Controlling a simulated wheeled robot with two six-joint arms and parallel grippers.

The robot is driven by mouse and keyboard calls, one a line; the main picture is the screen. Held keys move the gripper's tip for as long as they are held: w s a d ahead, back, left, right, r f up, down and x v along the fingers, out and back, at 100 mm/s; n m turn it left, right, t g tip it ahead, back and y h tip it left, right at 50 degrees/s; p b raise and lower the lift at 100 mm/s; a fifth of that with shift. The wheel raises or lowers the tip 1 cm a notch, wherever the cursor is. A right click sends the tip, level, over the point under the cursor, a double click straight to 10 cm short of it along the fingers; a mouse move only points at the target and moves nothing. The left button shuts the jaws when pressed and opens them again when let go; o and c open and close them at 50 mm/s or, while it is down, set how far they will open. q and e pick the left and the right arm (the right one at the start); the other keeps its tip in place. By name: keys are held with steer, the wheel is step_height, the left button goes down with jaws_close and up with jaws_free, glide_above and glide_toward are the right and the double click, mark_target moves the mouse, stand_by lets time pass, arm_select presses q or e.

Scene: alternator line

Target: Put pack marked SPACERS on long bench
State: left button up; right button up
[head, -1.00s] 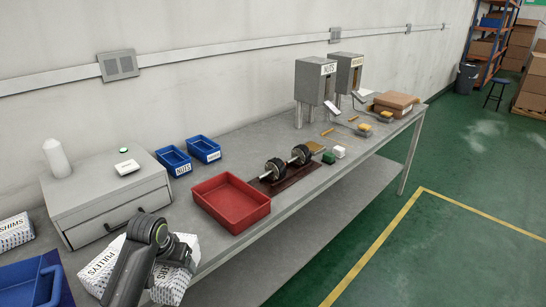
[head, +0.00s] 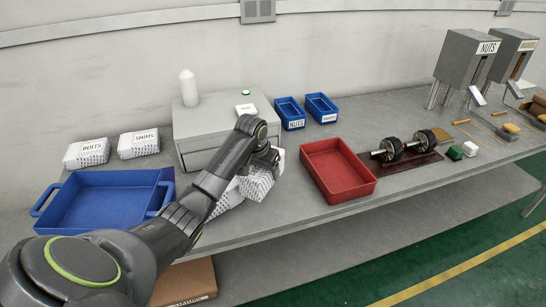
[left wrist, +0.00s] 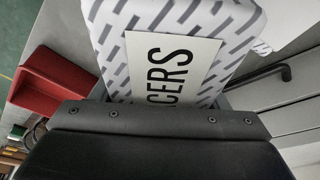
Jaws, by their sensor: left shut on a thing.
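The SPACERS pack is a white pack with grey dashes; in the head view (head: 257,184) it is at the front of the long bench (head: 300,215), beside the drawer cabinet. My left gripper (head: 266,162) is shut on it from above. In the left wrist view the pack (left wrist: 150,25) fills the upper middle, its label showing "CERS" and the rest hidden by the gripper (left wrist: 160,108). I cannot tell whether the pack touches the bench top. Another white dashed pack (head: 226,203) lies just left of it, partly behind my arm. My right gripper is not in view.
A red tray (head: 372,188) is to the right, with bare bench between. A grey drawer cabinet (head: 195,148) stands behind. A blue tray (head: 60,222) and packs marked BOLTS (head: 87,153) and SHIMS (head: 139,144) are at left. Blue bins (head: 290,122) stand at the wall.

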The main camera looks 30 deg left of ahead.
mark_target(257, 168)
arm_select(q)
steer(key=shift+w+f+p, duration=0.15)
steer(key=shift+f+p, duration=0.3)
steer(key=shift+f, duration=2.7)
steer(key=o, duration=0.7)
steer(key=shift+f, duration=0.15)
steer(key=o, duration=0.4)
steer(key=shift+s+d, duration=0.1)
steer(key=shift+s, duration=0.1)
steer(key=shift+r, duration=0.6)
steer(key=b+v, duration=0.1)
steer(key=v, duration=1)
steer(key=shift+s, duration=0.15)
